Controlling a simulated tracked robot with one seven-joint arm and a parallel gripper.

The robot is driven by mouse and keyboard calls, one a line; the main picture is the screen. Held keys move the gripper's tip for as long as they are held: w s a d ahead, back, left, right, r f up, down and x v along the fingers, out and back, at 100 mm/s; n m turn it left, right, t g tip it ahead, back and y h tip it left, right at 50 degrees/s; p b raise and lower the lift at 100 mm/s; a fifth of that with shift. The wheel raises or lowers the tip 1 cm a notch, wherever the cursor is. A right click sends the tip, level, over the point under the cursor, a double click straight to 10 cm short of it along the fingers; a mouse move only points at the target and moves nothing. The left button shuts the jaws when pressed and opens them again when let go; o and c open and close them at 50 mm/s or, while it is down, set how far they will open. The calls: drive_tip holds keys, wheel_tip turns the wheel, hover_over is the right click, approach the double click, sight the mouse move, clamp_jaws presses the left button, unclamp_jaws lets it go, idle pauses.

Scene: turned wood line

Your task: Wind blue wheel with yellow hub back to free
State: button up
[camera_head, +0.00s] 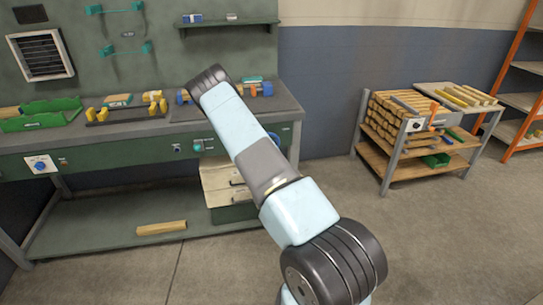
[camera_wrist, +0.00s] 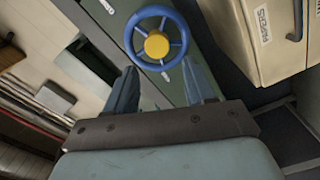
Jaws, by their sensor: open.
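The blue wheel with a yellow hub (camera_wrist: 156,46) shows in the wrist view, top centre, on the green face of the bench. It has a round blue rim and several blue spokes. My gripper (camera_wrist: 164,78) is open, its two blue-grey fingers pointing at the wheel, one on each side below the hub. Whether the fingertips touch the rim I cannot tell. In the head view my arm reaches to the bench and hides the gripper; I cannot make out this wheel clearly there.
The green workbench (camera_head: 100,149) carries green trays (camera_head: 40,120) and wooden parts. Cream drawers (camera_wrist: 268,30) with a handle stand right of the wheel in the wrist view. A wood block (camera_head: 161,228) lies on the lower shelf. A wooden rack (camera_head: 392,165) stands right; floor between is clear.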

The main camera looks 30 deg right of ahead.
drive_tip(key=shift+v, duration=1.1)
drive_tip(key=shift+r, duration=0.1)
drive_tip(key=w+a+r+m+g, duration=0.1)
drive_tip(key=a+r+m+g, duration=0.25)
drive_tip(key=r, duration=0.65)
drive_tip(key=w+a+r+m+g, duration=0.25)
drive_tip(key=r+m, duration=0.25)
drive_tip(key=r, duration=0.4)
drive_tip(key=s+a+r+y, duration=0.2)
drive_tip(key=s+a+r, duration=0.3)
drive_tip(key=r, duration=0.3)
drive_tip(key=s+a+r+m+g+y, duration=0.1)
drive_tip(key=s+a+r+g, duration=0.15)
drive_tip(key=s+r, duration=0.35)
drive_tip(key=s+a+r+g+y, duration=0.1)
drive_tip(key=s+a+r+y, duration=0.1)
drive_tip(key=s+a+r, duration=0.45)
drive_tip(key=s+a+r+g, duration=0.1)
drive_tip(key=s+r+g, duration=0.1)
drive_tip(key=s, duration=1.8)
drive_tip(key=shift+r, duration=0.3)
drive_tip(key=shift+a, duration=0.15)
